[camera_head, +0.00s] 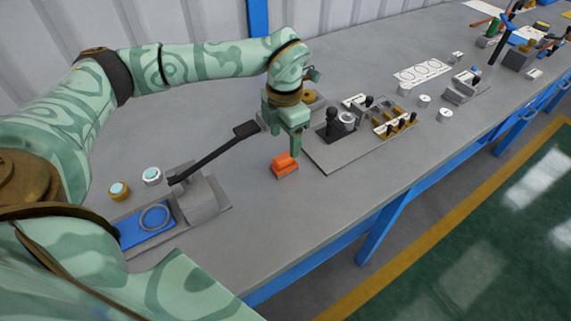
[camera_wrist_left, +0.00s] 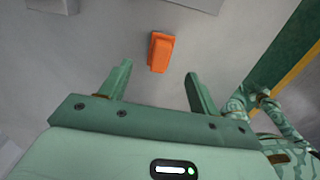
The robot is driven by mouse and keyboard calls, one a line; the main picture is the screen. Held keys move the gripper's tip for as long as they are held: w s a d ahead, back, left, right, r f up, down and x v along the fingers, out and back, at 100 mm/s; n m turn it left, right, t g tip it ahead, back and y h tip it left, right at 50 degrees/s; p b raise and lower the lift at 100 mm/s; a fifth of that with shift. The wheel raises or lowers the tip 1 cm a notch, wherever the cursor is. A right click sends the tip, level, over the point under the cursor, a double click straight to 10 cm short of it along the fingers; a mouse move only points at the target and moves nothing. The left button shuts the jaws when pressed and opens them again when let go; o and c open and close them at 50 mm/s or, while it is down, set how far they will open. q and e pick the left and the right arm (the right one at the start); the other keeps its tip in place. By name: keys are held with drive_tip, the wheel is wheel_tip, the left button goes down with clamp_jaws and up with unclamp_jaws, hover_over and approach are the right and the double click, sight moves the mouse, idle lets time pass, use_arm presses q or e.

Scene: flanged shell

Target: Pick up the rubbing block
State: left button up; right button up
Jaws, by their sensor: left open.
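The rubbing block, which I take to be the orange block (camera_head: 284,165), lies on the grey bench top in front of the dark fixture plate. It also shows in the left wrist view (camera_wrist_left: 161,52), beyond the fingertips and roughly between their lines. My left gripper (camera_head: 287,146) points down just above the block in the head view. In the left wrist view its two fingers (camera_wrist_left: 158,82) are spread apart with nothing between them. Whether a fingertip touches the block I cannot tell. My right gripper is not in view.
A plate with black knobs and brass parts (camera_head: 372,128) lies right of the block. A lever press with a long black handle (camera_head: 215,153) stands to the left, beside a blue pad (camera_head: 142,232). Bare bench top (camera_head: 290,215) lies toward the front edge.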

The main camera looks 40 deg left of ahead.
sight(284, 157)
use_arm(q)
drive_tip(key=shift+f, duration=1.3)
wheel_tip(284, 157, down, 5)
drive_tip(key=shift+s+b, duration=0.1)
drive_tip(key=shift+b, duration=1)
drive_tip(key=shift+r, duration=0.1)
drive_tip(key=shift+c, duration=0.6)
drive_tip(key=c, duration=1)
